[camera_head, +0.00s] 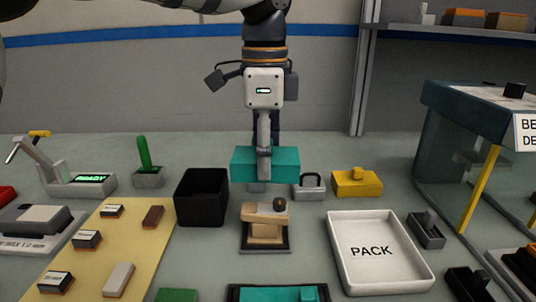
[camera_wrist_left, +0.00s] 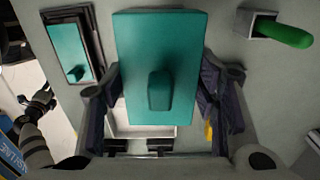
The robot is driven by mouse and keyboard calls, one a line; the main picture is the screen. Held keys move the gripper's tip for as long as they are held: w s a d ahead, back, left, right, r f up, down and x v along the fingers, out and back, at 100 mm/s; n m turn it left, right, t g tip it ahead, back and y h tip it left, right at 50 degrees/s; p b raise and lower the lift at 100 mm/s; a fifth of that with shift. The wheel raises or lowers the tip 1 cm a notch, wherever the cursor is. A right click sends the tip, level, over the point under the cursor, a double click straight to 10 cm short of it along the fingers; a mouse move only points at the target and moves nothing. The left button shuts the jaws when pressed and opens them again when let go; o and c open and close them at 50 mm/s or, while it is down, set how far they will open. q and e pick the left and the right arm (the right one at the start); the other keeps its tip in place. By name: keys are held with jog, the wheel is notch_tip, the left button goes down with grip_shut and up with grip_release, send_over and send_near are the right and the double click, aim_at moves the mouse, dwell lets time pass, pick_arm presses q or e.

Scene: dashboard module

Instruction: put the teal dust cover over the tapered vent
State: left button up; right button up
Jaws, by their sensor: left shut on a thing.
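My left gripper (camera_head: 264,150) is shut on the teal dust cover (camera_head: 283,164), a box-shaped block with a small handle on top. It holds the cover above the back middle of the bench. The wrist view shows the cover (camera_wrist_left: 130,50) between the fingers, with its handle in the middle. A tan block with a dark knob on a dark base (camera_head: 265,225) stands in front of and below the cover; it may be the tapered vent, but I cannot be sure. My right gripper seems to show small at the left of the wrist view (camera_wrist_left: 40,103).
A black open bin (camera_head: 202,197) stands left of the tan block. A white PACK tray (camera_head: 380,250) lies to its right. A grey padlock-shaped part (camera_head: 309,187) and a yellow block (camera_head: 356,182) stand behind. A dark-framed teal plate (camera_head: 275,293) lies at the front.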

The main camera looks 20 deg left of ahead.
pick_arm(q)
jog(key=shift+s+r, duration=0.1)
jog(key=shift+s, duration=0.2)
send_over(265, 208)
jog(key=shift+f, duration=3)
jog(key=shift+f, duration=1.2)
jog(key=o, duration=1.2)
notch_tip(265, 208, up, 12)
